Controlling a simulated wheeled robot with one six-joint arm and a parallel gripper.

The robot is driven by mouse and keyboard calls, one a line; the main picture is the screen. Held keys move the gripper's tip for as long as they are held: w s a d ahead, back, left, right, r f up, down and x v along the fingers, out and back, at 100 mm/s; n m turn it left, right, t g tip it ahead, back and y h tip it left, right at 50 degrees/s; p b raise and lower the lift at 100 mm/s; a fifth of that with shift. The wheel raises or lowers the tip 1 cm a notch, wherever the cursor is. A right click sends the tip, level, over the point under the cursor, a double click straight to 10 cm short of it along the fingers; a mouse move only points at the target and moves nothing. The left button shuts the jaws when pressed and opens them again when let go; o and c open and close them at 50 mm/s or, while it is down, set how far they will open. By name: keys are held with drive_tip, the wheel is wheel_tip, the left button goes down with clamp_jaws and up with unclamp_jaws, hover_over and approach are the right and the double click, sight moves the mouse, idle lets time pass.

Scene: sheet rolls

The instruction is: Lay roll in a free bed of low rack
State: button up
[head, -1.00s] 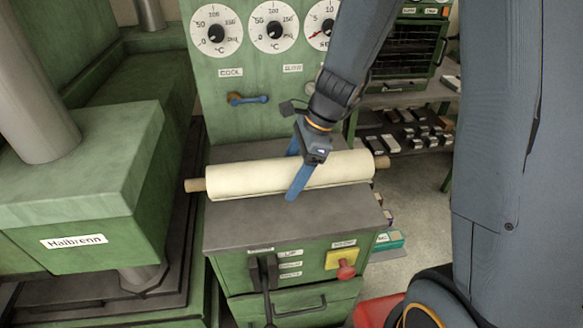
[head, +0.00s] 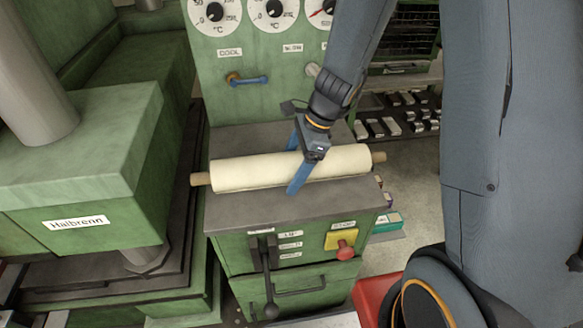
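The roll (head: 245,172) is a cream sheet roll with brown core ends, lying level across the picture over the grey top of a green cabinet (head: 225,213). My gripper (head: 297,160) reaches down from the upper right. Its blue fingers stand on either side of the roll near its middle, one in front and one behind, and look closed on it. Whether the roll touches the cabinet top or hangs just above it, I cannot tell. I cannot make out a low rack with beds in this view.
A green machine block labelled Haibrenn (head: 85,175) stands at the left. A green panel with dials (head: 265,105) rises behind the roll. A black lever (head: 267,275) and red knob (head: 345,250) stick out in front. A shelf with small blocks (head: 395,127) is behind right; a red object (head: 375,295) is lower right.

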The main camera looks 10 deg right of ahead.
drive_tip(key=shift+o, duration=0.9)
